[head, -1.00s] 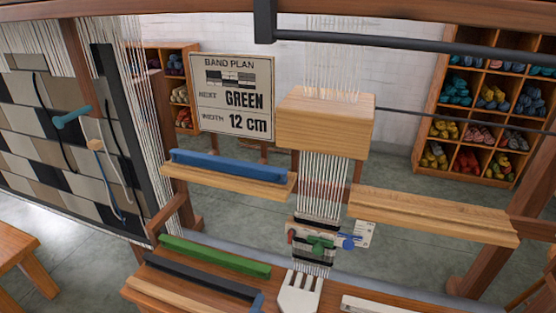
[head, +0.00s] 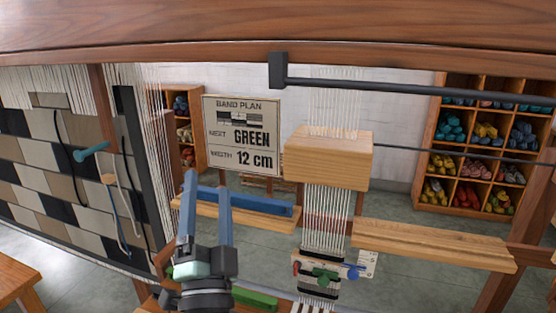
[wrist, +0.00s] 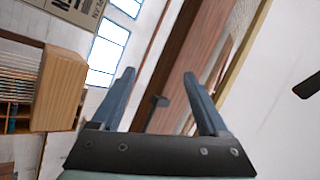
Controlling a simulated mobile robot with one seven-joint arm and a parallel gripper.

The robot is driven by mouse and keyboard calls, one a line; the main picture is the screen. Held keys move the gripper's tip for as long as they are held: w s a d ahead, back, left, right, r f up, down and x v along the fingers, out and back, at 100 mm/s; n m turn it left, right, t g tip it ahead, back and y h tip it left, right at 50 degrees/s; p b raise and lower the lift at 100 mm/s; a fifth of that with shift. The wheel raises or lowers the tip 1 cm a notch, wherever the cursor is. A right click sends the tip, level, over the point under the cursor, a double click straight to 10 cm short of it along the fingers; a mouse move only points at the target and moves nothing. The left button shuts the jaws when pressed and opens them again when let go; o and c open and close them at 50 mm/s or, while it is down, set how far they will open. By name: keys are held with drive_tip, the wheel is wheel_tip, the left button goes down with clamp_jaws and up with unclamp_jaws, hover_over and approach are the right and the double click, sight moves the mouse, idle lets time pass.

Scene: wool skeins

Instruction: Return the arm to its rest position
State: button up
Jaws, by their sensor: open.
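My gripper (head: 208,188) stands upright in the lower left-middle of the head view, its two blue-grey fingers apart and pointing up. Nothing is between the fingers. The gripper also shows in the wrist view (wrist: 160,85), open and empty, with a wooden beam and the wall beyond it. In the head view it is in front of the left wooden ledge with the blue bar (head: 245,202) and hides part of both. A green bar (head: 255,298) is partly hidden behind my arm at the bottom.
A loom stands ahead, with a wooden block (head: 328,160) on white warp threads and a right ledge (head: 430,244). A dark rod (head: 400,91) and a top beam (head: 300,30) cross above. A band plan sign (head: 241,135) hangs behind. Yarn shelves (head: 480,145) stand at the back right.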

drive_tip(key=s+d+r+n+t+h, duration=0.1)
drive_tip(key=s+d+r+n, duration=0.4)
drive_tip(key=s+r, duration=0.6)
drive_tip(key=s+d+r+n+t+h, duration=0.2)
drive_tip(key=s+d+r+n, duration=0.35)
drive_tip(key=r, duration=0.85)
wheel_tip(320, 180, up, 14)
drive_tip(key=p, duration=1.3)
drive_tip(key=shift+s+a+f+m, duration=0.15)
drive_tip(key=shift+s+m, duration=0.2)
drive_tip(key=shift+m, duration=0.1)
